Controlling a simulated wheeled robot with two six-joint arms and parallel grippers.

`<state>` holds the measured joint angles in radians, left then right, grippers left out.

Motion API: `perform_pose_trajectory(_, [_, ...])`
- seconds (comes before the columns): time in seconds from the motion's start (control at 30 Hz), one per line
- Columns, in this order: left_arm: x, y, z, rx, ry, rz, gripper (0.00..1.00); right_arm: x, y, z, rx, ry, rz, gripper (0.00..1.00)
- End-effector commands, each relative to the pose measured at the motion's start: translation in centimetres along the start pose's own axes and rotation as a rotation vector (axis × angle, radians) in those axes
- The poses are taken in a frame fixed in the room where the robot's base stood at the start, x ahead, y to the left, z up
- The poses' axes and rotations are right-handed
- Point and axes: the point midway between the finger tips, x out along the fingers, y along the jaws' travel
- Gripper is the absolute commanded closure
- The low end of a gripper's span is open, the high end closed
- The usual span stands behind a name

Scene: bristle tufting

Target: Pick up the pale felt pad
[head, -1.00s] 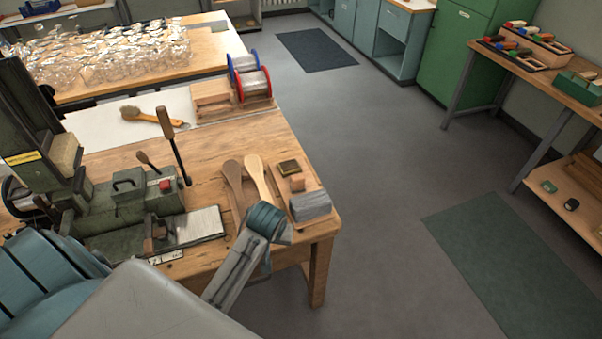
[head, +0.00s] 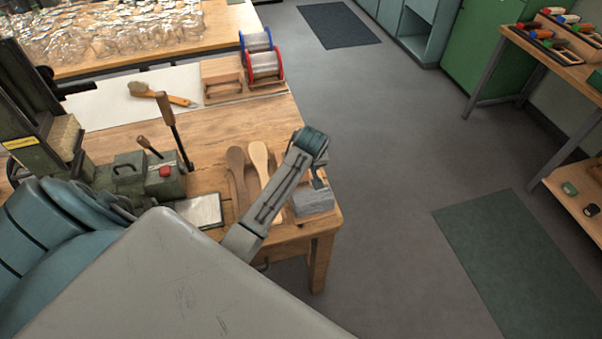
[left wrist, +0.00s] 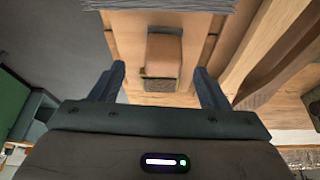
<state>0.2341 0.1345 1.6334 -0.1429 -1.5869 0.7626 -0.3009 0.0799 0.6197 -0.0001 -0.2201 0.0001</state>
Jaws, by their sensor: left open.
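A small pinkish-tan block, seemingly the pale felt pad (left wrist: 163,56), sits on a light wooden tray (left wrist: 124,22) in the left wrist view. Its material is not clear. My left gripper (left wrist: 160,84) is open and empty, with one dark finger on either side of the view, short of the block. A grey layered block (head: 313,201) lies on the same tray, beyond the pad in the wrist view (left wrist: 190,5). My right gripper is not in view.
Two wooden paddle-shaped pieces (head: 259,160) lie left of the tray. A green lever machine (head: 150,178) stands farther left on the bench. Wire spools (head: 263,65) and a brush (head: 150,94) are at the back.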

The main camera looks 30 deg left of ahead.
Motion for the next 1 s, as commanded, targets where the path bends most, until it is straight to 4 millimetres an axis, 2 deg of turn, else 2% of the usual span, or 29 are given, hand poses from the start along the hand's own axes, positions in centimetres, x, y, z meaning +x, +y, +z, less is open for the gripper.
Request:
perform_pose_trajectory(0.27, [2.8,-0.7,-0.2,0.002,-0.002,-0.004,0.31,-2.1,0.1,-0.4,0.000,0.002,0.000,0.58])
perform_pose_trajectory(0.4, [4.6,-0.7,-0.1,0.002,-0.002,-0.002,0.31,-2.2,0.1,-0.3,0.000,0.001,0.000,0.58])
perform_pose_trajectory(0.73, [5.3,-0.6,-0.1,0.001,0.000,0.000,0.31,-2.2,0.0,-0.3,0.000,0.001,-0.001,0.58])
perform_pose_trajectory(0.9, [5.3,-0.6,-0.1,0.001,0.000,0.000,0.64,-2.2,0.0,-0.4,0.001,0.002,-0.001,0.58])
perform_pose_trajectory(1.0, [5.3,-0.6,-0.1,0.001,0.000,0.000,0.79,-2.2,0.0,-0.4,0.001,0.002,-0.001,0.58])
